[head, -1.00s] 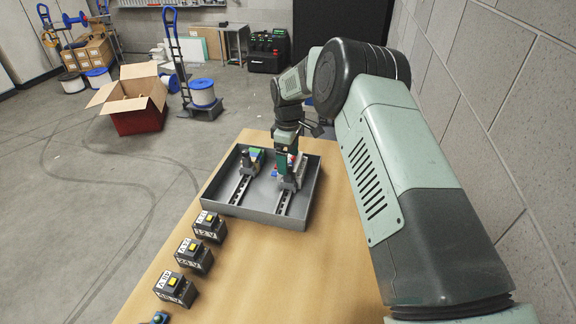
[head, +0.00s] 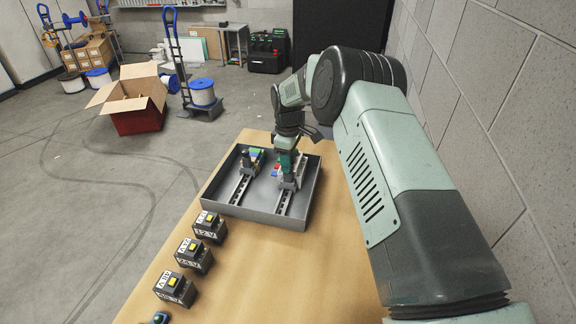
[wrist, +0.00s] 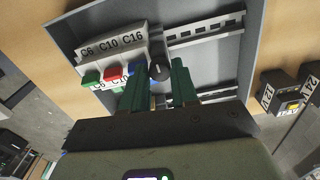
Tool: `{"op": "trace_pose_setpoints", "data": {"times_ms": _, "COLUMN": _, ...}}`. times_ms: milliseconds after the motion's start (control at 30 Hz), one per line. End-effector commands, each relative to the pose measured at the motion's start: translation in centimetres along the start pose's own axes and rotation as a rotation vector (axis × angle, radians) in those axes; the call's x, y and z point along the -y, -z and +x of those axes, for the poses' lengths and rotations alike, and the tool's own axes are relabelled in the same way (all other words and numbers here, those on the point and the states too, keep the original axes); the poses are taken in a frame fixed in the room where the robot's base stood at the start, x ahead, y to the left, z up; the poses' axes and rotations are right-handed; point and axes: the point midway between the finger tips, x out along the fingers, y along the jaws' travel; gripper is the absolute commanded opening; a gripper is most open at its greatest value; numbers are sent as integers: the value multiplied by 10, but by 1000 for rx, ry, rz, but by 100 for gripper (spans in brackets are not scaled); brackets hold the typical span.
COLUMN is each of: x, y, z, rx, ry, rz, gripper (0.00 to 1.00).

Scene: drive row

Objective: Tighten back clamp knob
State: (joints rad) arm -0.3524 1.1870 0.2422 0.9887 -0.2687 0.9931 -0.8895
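A round black knob (wrist: 159,70) with a light mark sits at the end of a grey block (wrist: 112,50) labelled C6, C10 and C16. Green, red and blue pieces line the block's edge. My gripper (wrist: 157,76) is open, with its green fingers on either side of the knob in the wrist view. I cannot tell whether they touch it. In the head view my gripper (head: 288,170) is low over the right-hand rail in the grey tray (head: 262,212), and the knob cannot be made out.
A second rail (head: 241,188) with a block on it lies left in the tray. A block wall (head: 500,90) runs along the right.

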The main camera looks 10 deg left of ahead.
Motion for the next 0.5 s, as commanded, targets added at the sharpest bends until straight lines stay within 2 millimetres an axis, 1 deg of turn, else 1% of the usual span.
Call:
{"op": "trace_pose_setpoints", "data": {"times_ms": 33, "x": 0, "y": 0, "z": 0, "rx": 0, "ry": 0, "rz": 0, "gripper": 20}}
{"op": "trace_pose_setpoints", "data": {"times_ms": 100, "x": 0, "y": 0, "z": 0, "rx": 0, "ry": 0, "rz": 0, "gripper": 10}}
{"op": "trace_pose_setpoints", "data": {"times_ms": 500, "x": -4, "y": 0, "z": 0, "rx": -1, "ry": -2, "rz": 0, "gripper": 10}}
